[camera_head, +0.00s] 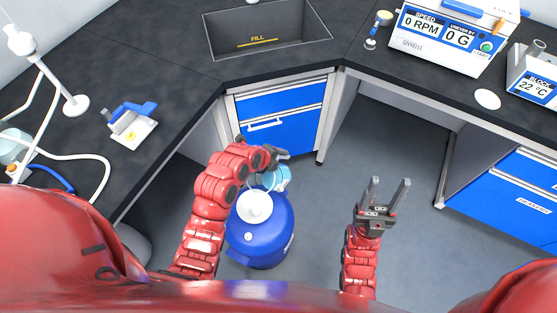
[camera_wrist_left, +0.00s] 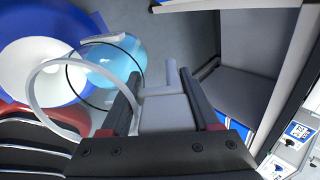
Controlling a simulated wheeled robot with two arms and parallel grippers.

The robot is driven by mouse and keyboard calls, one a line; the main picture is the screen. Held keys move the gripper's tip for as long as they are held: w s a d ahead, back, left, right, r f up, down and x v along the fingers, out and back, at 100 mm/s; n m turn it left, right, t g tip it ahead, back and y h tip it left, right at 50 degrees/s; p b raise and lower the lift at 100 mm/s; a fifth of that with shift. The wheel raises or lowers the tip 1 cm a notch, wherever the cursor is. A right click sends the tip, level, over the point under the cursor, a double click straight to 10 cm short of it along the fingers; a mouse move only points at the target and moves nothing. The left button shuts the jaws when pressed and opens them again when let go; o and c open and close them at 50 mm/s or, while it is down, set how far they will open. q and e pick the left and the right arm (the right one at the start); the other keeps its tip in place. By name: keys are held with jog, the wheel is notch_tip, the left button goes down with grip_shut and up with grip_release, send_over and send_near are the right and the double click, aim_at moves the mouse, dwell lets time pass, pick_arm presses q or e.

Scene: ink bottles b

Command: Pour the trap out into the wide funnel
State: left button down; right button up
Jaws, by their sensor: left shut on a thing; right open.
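The trap (camera_head: 276,180) is a clear vessel with light blue liquid. My left gripper (camera_head: 274,154) is shut on a grey grip part of it, which shows between the fingers in the left wrist view (camera_wrist_left: 165,100). There the trap's blue body (camera_wrist_left: 112,62) is left of the fingers. The wide funnel (camera_head: 255,207) is white and sits on top of a blue drum (camera_head: 262,238) on the floor. The trap is at the drum's far edge, beyond the funnel in the head view; its exact height and tilt are unclear. My right gripper (camera_head: 388,190) is open and empty.
A dark bench with a sink (camera_head: 268,30) and blue drawers (camera_head: 280,115) runs along the back. A stand with white tubing (camera_head: 75,105) is on the left bench. Instruments (camera_head: 455,35) stand at the right. The floor right of the drum is clear.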

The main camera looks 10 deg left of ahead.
pick_arm(q)
jog(key=shift+s+a+f+b, duration=0.1)
jog(key=shift+f+b, duration=0.1)
jog(key=shift+b, duration=0.6)
jog(key=shift+r+t+h+b, duration=0.1)
jog(key=shift+t+h+b, duration=0.2)
jog(key=shift+t+b, duration=0.25)
jog(key=shift+s+a+r, duration=0.1)
jog(key=shift+r, duration=0.15)
jog(key=shift+b, duration=0.3)
jog(key=shift+s+f+b, duration=0.1)
jog(key=shift+f+b, duration=0.1)
jog(key=shift+b, duration=0.4)
jog(key=shift+s+a+t+h+b, duration=0.2)
jog(key=shift+t+h+b, duration=0.3)
jog(key=shift+b, duration=0.55)
jog(key=shift+r, duration=0.2)
